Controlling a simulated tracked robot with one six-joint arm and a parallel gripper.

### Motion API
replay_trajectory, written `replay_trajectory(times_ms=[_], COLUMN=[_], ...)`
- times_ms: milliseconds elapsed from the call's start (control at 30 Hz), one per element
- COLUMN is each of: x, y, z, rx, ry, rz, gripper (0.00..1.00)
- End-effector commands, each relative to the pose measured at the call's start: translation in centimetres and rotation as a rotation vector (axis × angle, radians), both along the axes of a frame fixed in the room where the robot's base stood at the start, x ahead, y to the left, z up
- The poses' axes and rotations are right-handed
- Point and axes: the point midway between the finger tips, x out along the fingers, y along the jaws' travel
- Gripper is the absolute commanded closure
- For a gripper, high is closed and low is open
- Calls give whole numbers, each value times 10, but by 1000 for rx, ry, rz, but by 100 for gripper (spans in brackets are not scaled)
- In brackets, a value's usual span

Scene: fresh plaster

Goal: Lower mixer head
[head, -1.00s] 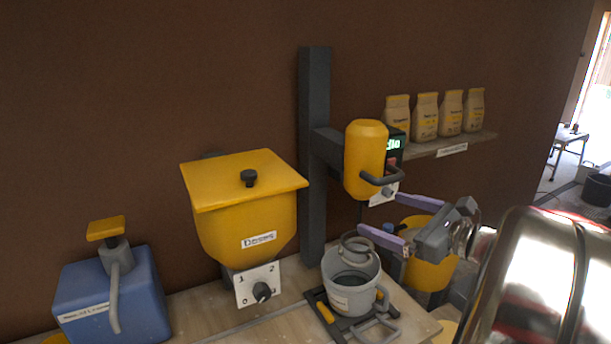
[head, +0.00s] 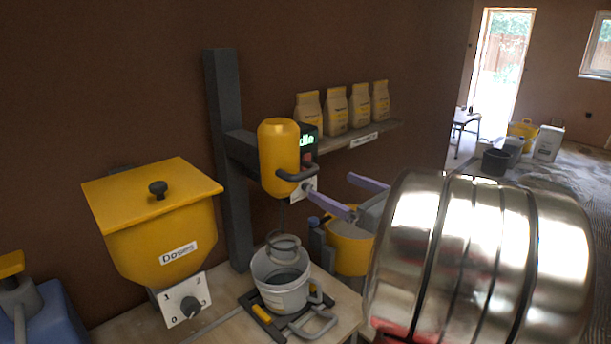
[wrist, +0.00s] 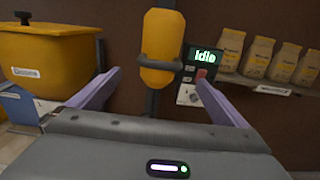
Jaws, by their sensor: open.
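The yellow mixer head (head: 279,158) hangs on a dark post (head: 231,160), raised above a grey bucket (head: 281,287). Its dark handle (head: 298,175) sticks out at the front. A whisk ring (head: 283,243) shows at the bucket's mouth. The wrist view shows the mixer head (wrist: 161,50) and handle (wrist: 160,65) ahead, between my fingers, with a screen (wrist: 205,57) reading "Idle" beside it. My gripper (head: 350,198) is open and empty, to the right of the handle and apart from it. It also shows in the wrist view (wrist: 158,90).
A yellow hopper (head: 160,225) with a dial stands at the left, beside a blue container (head: 40,315). Several bags (head: 335,110) stand on a wall shelf (head: 350,143) behind. A yellow tub (head: 350,250) sits behind the bucket at the right. Open floor lies far right.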

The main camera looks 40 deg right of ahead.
Motion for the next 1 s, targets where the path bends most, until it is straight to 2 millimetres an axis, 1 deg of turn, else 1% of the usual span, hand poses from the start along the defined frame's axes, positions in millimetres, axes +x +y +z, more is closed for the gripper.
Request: replay_trajectory(times_ms=[33, 600, 700, 833, 1000], x=[7, 91, 103, 113, 116], y=[1, 4, 4, 3, 3], z=[0, -1, -1, -1, -1], rx=[0, 0, -1, 0, 0], ry=[0, 1, 1, 1, 1], rz=[4, 2, 3, 0, 0], gripper=[2, 2, 2, 2, 2])
